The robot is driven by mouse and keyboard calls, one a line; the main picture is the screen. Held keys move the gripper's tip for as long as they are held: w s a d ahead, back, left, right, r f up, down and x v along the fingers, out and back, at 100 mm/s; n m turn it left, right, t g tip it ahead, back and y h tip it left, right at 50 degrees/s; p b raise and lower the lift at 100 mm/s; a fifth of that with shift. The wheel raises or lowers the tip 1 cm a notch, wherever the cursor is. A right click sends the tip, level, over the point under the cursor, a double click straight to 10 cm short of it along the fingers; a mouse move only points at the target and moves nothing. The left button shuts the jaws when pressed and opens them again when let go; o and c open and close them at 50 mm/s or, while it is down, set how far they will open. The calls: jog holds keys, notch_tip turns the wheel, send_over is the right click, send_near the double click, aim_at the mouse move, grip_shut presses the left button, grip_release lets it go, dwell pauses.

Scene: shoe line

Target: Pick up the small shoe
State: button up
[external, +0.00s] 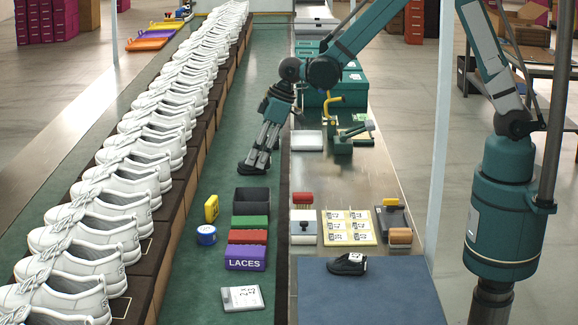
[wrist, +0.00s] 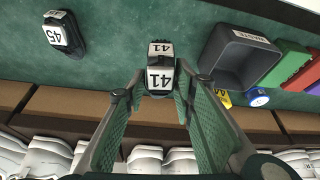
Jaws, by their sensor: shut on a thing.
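A small black shoe with white labels reading 41 (wrist: 160,76) is between the fingertips of my gripper (wrist: 158,92) in the wrist view. My gripper is shut on it, with a finger on each side. In the external view my gripper (external: 257,160) points down at the green strip, just beyond the dark bins. Only a dark shape shows at its tips there, and I cannot tell whether the shoe touches the surface. Another black shoe labelled 45 (wrist: 64,34) lies apart at the upper left of the wrist view. A black shoe with a white tag (external: 348,264) lies on the blue mat.
A grey waste bin (wrist: 240,55) stands right of my gripper in the wrist view. A row of white shoes (external: 132,170) runs along the left. A purple LACES bin (external: 246,257), a blue tape roll (external: 206,235) and a yellow item (external: 211,208) are nearer the camera.

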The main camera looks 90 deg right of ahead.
jog(key=shift+r, duration=0.4)
dwell(0.4)
jog(key=s+a+r+m, duration=0.1)
jog(key=s+a+r, duration=0.2)
jog(key=s+a, duration=0.4)
jog(key=shift+a+m+h, duration=0.3)
jog(key=shift+a+m, duration=0.1)
jog(key=shift+a, duration=0.15)
jog(key=shift+s, duration=0.15)
